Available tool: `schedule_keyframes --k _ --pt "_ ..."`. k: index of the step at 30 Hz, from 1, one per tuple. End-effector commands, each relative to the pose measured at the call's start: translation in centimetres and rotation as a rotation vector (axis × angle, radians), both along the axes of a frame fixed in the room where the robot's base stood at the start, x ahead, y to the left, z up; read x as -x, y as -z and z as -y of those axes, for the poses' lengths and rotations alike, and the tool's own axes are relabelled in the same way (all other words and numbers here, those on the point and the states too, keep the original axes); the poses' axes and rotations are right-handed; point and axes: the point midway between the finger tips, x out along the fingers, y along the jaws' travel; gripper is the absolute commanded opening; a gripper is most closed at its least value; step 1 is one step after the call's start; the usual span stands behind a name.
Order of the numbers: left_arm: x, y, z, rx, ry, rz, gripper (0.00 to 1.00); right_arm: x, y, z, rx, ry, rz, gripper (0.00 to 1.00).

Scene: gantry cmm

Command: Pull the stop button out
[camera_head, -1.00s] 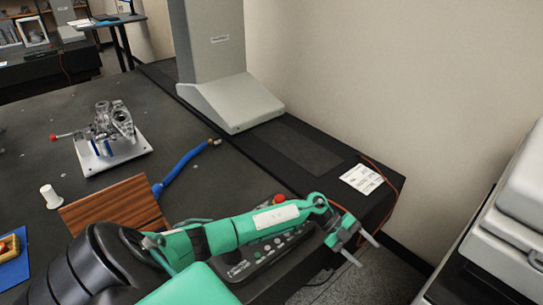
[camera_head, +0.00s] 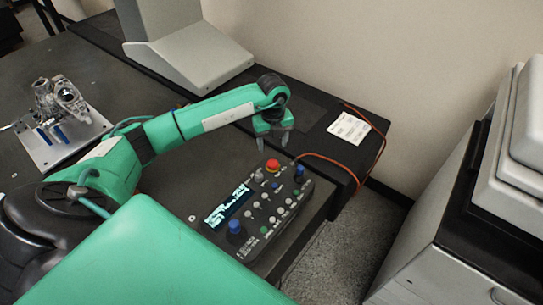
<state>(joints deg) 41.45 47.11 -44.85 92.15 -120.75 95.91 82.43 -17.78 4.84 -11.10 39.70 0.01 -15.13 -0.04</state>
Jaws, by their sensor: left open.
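The red stop button (camera_head: 273,165) sits at the top end of a dark control pendant (camera_head: 248,241), which lies on the black table near its right edge. The pendant also has a lit display (camera_head: 230,203), blue knobs and several small buttons. My left gripper (camera_head: 272,146) is open, fingers pointing down, just behind and above the red button in the picture. Nothing shows between its fingers. I cannot tell whether a finger touches the button. My right gripper is not in view.
A metal part on a light plate (camera_head: 68,143) stands on the table (camera_head: 60,62) at left. A grey column base (camera_head: 188,60) is behind. A white card (camera_head: 348,128) and an orange cable (camera_head: 327,160) lie at right. A grey cabinet (camera_head: 440,250) stands beyond a floor gap.

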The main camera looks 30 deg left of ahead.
Motion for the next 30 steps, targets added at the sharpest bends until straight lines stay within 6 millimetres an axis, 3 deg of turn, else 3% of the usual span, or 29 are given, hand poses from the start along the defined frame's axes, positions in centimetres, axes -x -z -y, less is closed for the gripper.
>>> schedule_keyframes --k 6,12,24,30 --pt "0.1 4.5 0.1 0.002 0.000 -0.004 0.59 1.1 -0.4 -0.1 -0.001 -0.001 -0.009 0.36" --pt "0.0 7.1 0.1 0.003 0.000 -0.001 0.59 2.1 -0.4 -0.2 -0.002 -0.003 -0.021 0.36" --pt "0.0 7.9 0.1 0.003 0.001 0.000 0.59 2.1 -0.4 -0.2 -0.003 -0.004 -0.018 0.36" --pt "0.0 7.9 0.1 0.003 0.001 0.000 0.22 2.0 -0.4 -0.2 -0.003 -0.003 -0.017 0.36"
